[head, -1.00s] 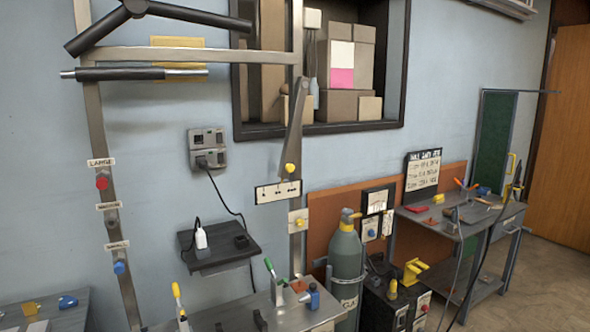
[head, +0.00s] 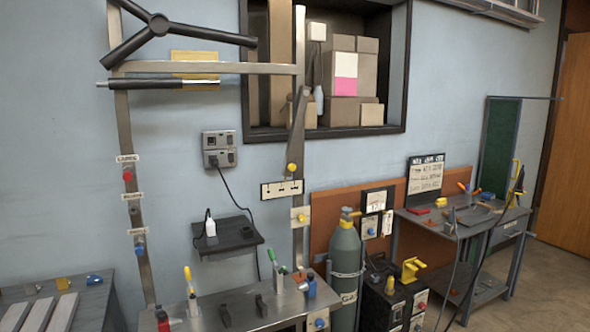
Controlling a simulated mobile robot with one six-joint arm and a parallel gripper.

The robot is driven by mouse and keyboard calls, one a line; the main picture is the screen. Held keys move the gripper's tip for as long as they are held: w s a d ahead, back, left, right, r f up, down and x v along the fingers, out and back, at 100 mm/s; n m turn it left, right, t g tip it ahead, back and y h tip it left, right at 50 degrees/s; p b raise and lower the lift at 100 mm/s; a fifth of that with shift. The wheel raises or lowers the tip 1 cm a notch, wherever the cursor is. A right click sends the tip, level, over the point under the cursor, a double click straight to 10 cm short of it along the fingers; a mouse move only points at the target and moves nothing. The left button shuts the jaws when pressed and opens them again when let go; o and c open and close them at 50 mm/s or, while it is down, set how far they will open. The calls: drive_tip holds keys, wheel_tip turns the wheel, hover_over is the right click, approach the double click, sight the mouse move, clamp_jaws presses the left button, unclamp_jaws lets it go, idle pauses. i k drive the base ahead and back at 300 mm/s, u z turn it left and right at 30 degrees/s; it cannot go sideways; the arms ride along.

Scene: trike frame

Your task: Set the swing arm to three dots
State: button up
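The swing arm (head: 297,130) looks like a grey tapered bar hanging in front of the right upright of the metal frame, leaning slightly, its lower end to the left. A yellow knob (head: 291,168) sits at its lower end. Just below is a pale plate (head: 282,189) with a dark edge and small dark marks in a row. The knob is above the right half of this plate. The marks are too small to count as dots, so I cannot tell which one the arm points at. My gripper is not in view.
The metal frame (head: 208,68) has a three-spoked dark part (head: 158,27) at its upper left. A bench with tools (head: 240,310) stands below the frame. A gas cylinder (head: 345,262) stands right of it. A small wall shelf (head: 228,236) juts out between the uprights.

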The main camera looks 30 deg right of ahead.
sight(289, 165)
drive_tip(key=u, duration=0.2)
drive_tip(key=i, duration=1.15)
drive_tip(key=u, duration=0.3)
